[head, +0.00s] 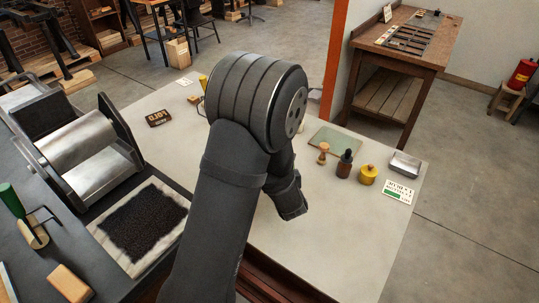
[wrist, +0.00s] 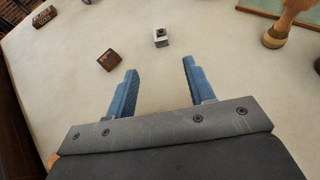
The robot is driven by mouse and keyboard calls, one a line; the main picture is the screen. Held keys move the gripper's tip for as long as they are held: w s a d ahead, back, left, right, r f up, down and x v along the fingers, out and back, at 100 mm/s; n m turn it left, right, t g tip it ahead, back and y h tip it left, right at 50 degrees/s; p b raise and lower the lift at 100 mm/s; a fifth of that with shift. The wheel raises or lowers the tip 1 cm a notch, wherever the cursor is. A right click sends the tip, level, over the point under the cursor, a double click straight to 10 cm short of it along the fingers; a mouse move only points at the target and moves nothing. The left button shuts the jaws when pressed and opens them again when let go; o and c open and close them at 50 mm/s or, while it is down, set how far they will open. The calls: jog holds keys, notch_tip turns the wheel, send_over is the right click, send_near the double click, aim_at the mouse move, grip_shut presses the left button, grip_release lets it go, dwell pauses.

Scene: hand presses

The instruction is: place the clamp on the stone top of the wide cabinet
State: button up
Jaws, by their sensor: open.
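The stone top (head: 385,230) of the wide cabinet is a pale, smooth surface, and it also fills most of the wrist view (wrist: 225,75). My gripper (wrist: 160,68) is over it, with two blue fingers wide apart and nothing between them. In the head view my own arm hides the gripper. A small metal block with a dark centre (wrist: 161,37) stands on the top beyond the fingertips. A small brown block (wrist: 108,60) lies to its left. I cannot tell whether either is the clamp; no other clamp shows clearly.
A wooden stamp (head: 323,154), dark bottle (head: 345,164), yellow jar (head: 367,175) and metal dish (head: 405,163) stand on the right part. A dark lettered block (head: 159,118) lies at the left. The roller press (head: 85,150) is further left. The front right is clear.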

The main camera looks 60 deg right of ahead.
jog(key=v, duration=0.2)
jog(key=shift+s+a, duration=0.15)
jog(key=shift+a, duration=0.1)
jog(key=x, duration=1.7)
jog(key=shift+d+r, duration=0.1)
grip_shut()
